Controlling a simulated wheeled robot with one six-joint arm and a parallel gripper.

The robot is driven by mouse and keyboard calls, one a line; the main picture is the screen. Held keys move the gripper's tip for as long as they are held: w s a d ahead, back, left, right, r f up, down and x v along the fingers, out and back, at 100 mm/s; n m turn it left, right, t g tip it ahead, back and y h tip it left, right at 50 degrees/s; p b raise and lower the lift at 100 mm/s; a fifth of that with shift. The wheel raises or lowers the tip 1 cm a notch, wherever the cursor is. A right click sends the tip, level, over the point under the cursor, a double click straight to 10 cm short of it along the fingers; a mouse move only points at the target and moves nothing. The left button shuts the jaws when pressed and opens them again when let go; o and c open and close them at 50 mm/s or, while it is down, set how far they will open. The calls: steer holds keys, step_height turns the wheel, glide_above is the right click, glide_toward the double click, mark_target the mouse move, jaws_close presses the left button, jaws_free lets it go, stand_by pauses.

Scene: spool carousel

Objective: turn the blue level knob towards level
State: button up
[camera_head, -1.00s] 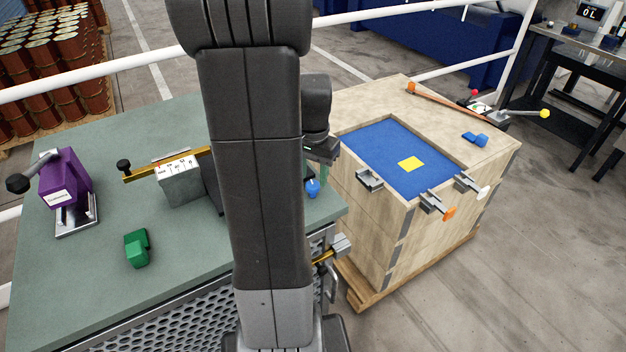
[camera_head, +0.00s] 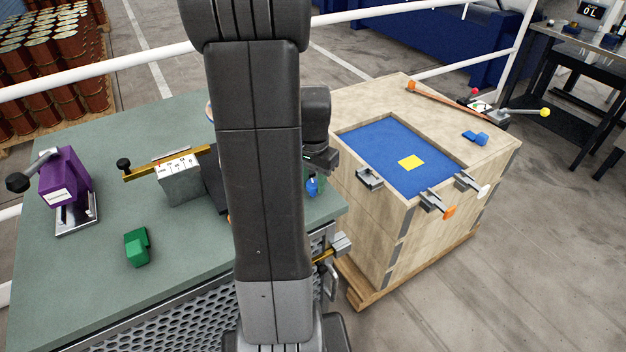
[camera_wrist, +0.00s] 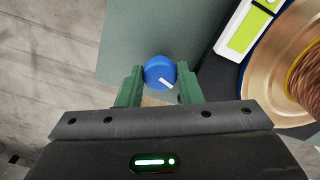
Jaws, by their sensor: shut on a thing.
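In the head view the blue knob (camera_head: 312,186) is near the right edge of the green bench (camera_head: 110,200), below my wrist. My arm hides much of the bench middle there, and the gripper's fingers are mostly hidden. A level vial (camera_wrist: 248,30), bright green in a white frame, lies right of the knob in the wrist view.
A copper-coloured spool (camera_wrist: 285,70) stands right of the knob. On the bench are a purple lever device (camera_head: 70,178), a green block (camera_head: 137,247) and a grey gauge block (camera_head: 180,180). A wooden crate (camera_head: 400,240) with a blue recess stands to the right.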

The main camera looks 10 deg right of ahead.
mark_target(313, 183)
steer(key=m, duration=0.4)
steer(key=shift+b, duration=0.3)
steer(key=o, duration=0.7)
steer(key=shift+r, duration=0.1)
step_height(313, 183, up, 14)
steer(key=shift+f+b, duration=0.15)
steer(key=shift+b, duration=0.15)
steer(key=shift+f, duration=0.1)
step_height(313, 183, down, 14)
steer(key=shift+r+p, duration=0.1)
steer(key=shift+p, duration=0.25)
